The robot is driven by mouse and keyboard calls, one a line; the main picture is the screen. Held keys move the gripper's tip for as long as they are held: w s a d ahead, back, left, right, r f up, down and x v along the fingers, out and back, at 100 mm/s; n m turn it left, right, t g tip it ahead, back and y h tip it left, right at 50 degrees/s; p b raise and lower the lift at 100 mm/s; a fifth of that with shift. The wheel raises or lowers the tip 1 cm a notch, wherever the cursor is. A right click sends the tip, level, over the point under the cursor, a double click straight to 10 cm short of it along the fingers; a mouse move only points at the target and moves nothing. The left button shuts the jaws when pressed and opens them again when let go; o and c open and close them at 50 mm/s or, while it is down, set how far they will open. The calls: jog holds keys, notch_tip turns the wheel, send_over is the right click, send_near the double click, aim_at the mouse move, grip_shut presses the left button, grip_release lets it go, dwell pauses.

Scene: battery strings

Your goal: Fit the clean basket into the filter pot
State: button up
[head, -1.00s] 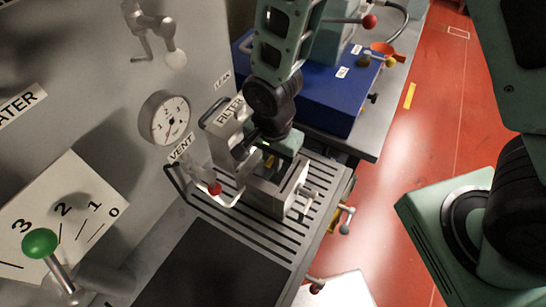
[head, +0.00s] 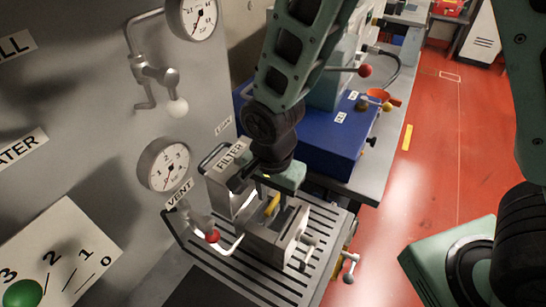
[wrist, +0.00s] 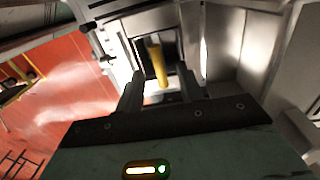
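The filter pot (head: 268,248) is an open-topped metal box on the slotted grey drain deck. A yellow grip (head: 272,205) stands up in its opening; it also shows in the wrist view (wrist: 157,65). It appears to belong to the basket, whose body is hidden inside the pot, so how deep it sits cannot be told. My gripper (head: 273,193) is just above the pot, pointing down. In the wrist view its two dark fingers (wrist: 160,90) are apart, with the yellow grip between and beyond them, and clear space on both sides.
A metal part labelled FILTER (head: 229,156) with a bar handle stands behind the pot. The red-tipped VENT lever (head: 212,236) is close at left. A clamp handle (head: 349,268) projects at right. A blue box (head: 315,140) stands behind.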

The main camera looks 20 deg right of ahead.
notch_tip(320, 180, up, 13)
jog(key=b, duration=0.1)
dwell(0.7)
jog(key=s+d+f+n+b, duration=0.1)
jog(key=s+d+n, duration=0.3)
jog(key=s+n, duration=0.8)
jog(key=n, duration=0.4)
jog(key=shift+f+n+y, duration=0.25)
jog(key=shift+n+y, duration=0.05)
jog(key=shift+n, duration=0.1)
